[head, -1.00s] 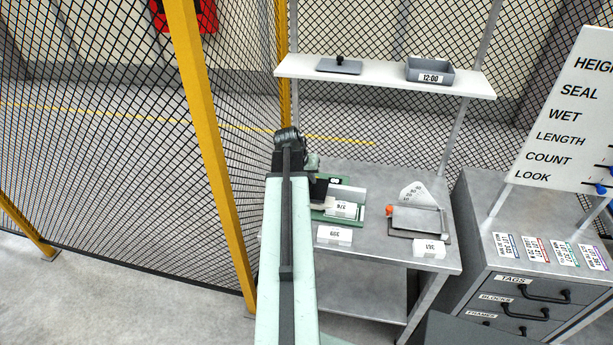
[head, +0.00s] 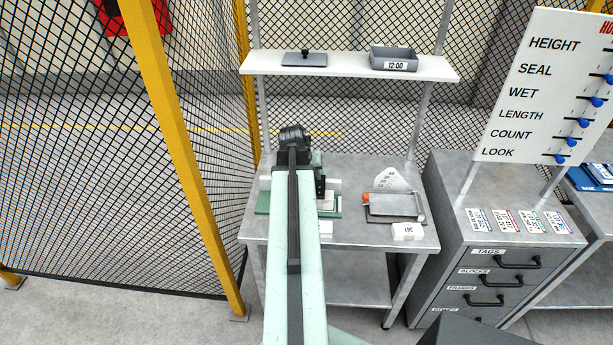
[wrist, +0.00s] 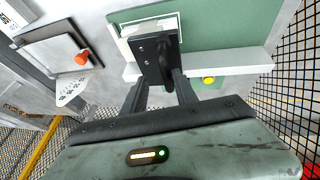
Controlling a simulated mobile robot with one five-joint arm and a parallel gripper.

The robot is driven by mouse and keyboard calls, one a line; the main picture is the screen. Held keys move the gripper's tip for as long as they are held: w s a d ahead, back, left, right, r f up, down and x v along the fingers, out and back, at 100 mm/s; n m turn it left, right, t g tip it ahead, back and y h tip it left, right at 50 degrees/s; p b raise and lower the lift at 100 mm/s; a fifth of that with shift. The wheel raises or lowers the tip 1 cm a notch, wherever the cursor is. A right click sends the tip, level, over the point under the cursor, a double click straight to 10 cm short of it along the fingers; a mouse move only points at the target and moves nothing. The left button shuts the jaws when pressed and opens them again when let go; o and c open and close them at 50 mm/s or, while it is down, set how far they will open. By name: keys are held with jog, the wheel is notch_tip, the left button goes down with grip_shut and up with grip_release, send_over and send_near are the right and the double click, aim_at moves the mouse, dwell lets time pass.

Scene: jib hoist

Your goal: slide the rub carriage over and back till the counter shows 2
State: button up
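The green rub tester (head: 262,203) lies on the left of the steel bench, its middle hidden behind my arm in the head view. In the wrist view its green plate (wrist: 225,30) and white rail (wrist: 240,60) show. The dark rub carriage (wrist: 152,58) stands in front of the rail there. My gripper (wrist: 162,85) is at the carriage, with its two fingers apart and running up to it. The fingertips are hidden behind the dark part, so their grip is unclear. The counter is hidden, and its number cannot be read. A yellow button (wrist: 208,81) sits near the rail.
Right of the tester, a grey plate device (head: 395,207) has an orange knob (head: 366,197) and a fan-shaped scale. A white tag block (head: 408,231) lies at the bench front. A shelf (head: 345,67) is above, a drawer cabinet (head: 495,250) right, and a yellow fence post (head: 185,150) left.

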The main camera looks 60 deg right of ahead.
jog(key=shift+w+a, duration=0.1)
jog(key=shift+w, duration=0.1)
jog(key=p+v, duration=0.7)
jog(key=shift+a+r, duration=0.15)
jog(key=shift+r, duration=0.2)
